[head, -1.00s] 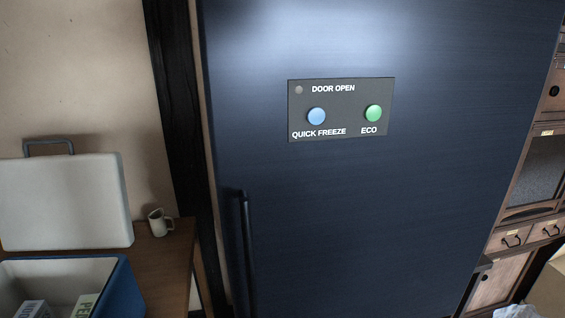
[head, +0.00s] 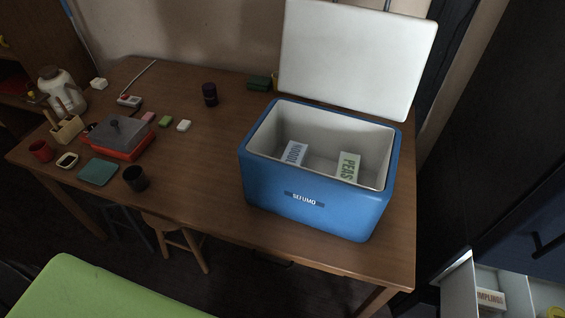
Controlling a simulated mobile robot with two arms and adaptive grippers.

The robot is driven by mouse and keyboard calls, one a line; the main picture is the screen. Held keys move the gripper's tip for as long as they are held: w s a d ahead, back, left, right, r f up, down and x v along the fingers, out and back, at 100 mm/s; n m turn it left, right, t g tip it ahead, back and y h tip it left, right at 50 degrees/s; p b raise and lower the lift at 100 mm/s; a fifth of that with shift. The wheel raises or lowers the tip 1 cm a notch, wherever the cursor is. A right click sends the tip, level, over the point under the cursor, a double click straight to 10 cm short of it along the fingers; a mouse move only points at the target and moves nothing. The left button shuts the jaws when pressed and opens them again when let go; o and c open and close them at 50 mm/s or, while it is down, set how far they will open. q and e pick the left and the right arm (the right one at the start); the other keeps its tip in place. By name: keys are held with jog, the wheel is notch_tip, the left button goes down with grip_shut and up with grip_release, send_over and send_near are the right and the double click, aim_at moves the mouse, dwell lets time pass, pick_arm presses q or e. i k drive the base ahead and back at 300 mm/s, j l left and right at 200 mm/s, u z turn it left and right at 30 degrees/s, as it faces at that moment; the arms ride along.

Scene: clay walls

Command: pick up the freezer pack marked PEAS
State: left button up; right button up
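The freezer pack marked PEAS (head: 347,166) is a pale box with green letters. It stands inside the blue cooler box (head: 312,206), toward the right. A second pale pack with dark blue letters, which seem to read UDON or similar (head: 294,153), stands at the left in the same cooler. The cooler is open, its white lid (head: 357,57) raised at the back. Neither of my grippers shows in the head view.
The cooler stands on the right part of a wooden table (head: 215,192). Several items, including a red-based grey-lidded pot (head: 121,138), crowd the table's left. An open drawer (head: 461,287) at lower right holds a pack marked DUMPLINGS (head: 491,299). A green chair (head: 85,290) stands in front.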

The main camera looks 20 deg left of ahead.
aim_at(348, 164)
jog(key=j+z, duration=0.35)
jog(key=k+j+z, duration=0.15)
jog(key=j+z, duration=0.25)
jog(key=k+j+z, duration=0.15)
jog(key=z, duration=0.2)
jog(key=j, duration=0.1)
